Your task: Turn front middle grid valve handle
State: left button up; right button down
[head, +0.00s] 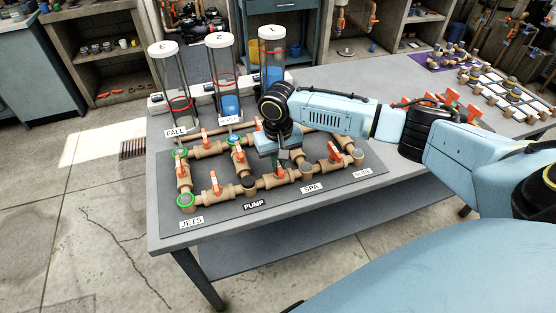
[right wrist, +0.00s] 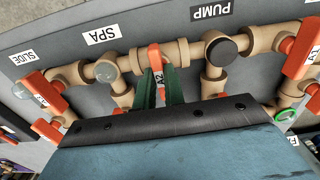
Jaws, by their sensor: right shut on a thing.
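The front middle valve handle is orange and marked A2; it shows in the right wrist view (right wrist: 155,56) on a tan pipe grid (right wrist: 205,50) between the SPA and PUMP labels. In the head view the same pipe grid (head: 262,183) lies on a dark board, and my right gripper (head: 283,156) reaches down over its front run and hides most of that handle. In the right wrist view the two green fingers (right wrist: 159,85) are shut on the handle, one on each side. My left gripper is not in view.
Orange handles stand on both sides along the front run, at left (head: 215,182) and right (head: 334,152). Three clear cylinders with white caps (head: 219,40) stand behind the grid. More fittings (head: 510,90) lie at the table's far right. The table's front edge is clear.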

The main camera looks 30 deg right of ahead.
jog(key=n+p, duration=0.4)
jog(key=p, duration=0.1)
jog(key=shift+r, duration=0.2)
jog(key=n+p, duration=0.2)
jog(key=n, duration=0.1)
jog(key=shift+n, duration=0.4)
jog(key=n+p, duration=0.2)
jog(key=n, duration=0.2)
jog(key=shift+f+n, duration=0.1)
jog(key=shift+n, duration=0.2)
jog(key=n, duration=0.5)
jog(key=shift+w+p, duration=0.1)
jog(key=shift+p, duration=0.3)
jog(key=shift+n, duration=0.3)
jog(key=c, duration=1.5)
grip_release()
jog(key=shift+f, duration=0.1)
notch_tip(320, 180, up, 14)
jog(key=shift+f, duration=0.25)
